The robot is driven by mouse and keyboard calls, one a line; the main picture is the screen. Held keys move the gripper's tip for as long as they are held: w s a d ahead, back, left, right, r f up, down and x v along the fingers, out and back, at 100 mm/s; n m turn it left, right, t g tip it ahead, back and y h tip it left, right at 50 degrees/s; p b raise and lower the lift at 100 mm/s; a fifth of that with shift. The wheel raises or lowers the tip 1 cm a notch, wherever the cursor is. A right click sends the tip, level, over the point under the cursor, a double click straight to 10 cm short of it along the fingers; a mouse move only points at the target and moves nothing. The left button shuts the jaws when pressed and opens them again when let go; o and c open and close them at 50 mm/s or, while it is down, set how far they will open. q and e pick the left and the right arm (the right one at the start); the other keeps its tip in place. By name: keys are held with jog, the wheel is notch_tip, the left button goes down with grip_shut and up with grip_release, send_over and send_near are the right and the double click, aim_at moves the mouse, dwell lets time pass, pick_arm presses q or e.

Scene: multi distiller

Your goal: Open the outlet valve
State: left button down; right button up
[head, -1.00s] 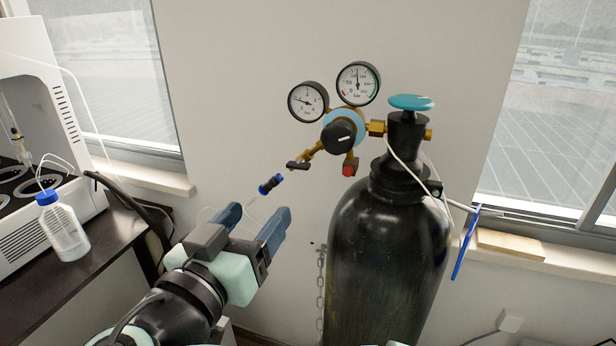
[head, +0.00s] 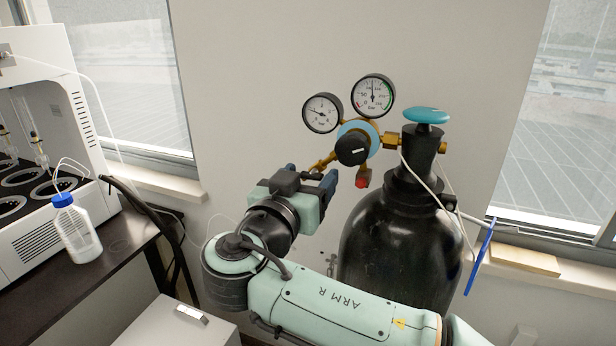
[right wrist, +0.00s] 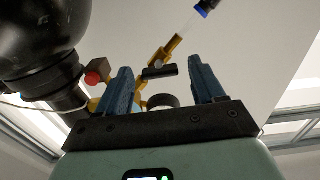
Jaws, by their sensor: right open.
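The gas regulator's brass outlet (head: 322,165) slopes down and left from the black regulator knob (head: 352,150). The outlet valve's small black lever (right wrist: 160,71) shows in the right wrist view, across the brass outlet pipe (right wrist: 170,47). In the head view the lever is hidden behind my right gripper. My right gripper (head: 310,176) is open, just below the brass outlet. In the right wrist view its two blue fingers (right wrist: 163,85) stand apart, with the lever between and beyond them. I cannot tell whether they touch it. My left gripper is not in view.
The black gas cylinder (head: 395,240) with a teal handwheel (head: 426,116) stands right of the gripper. Two gauges (head: 373,95) sit above the regulator. A red-capped fitting (head: 361,181) is close to the fingers. A bottle (head: 76,230) stands on the left bench.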

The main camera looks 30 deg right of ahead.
jog(key=shift+w+d, duration=0.1)
jog(key=c, duration=1.1)
jog(key=shift+o, duration=0.2)
jog(key=n+p, duration=0.1)
jog(key=n, duration=0.3)
jog(key=shift+n, duration=0.3)
jog(key=shift+n+p, duration=0.65)
jog(key=shift+n, duration=1.25)
jog(key=shift+f, duration=0.1)
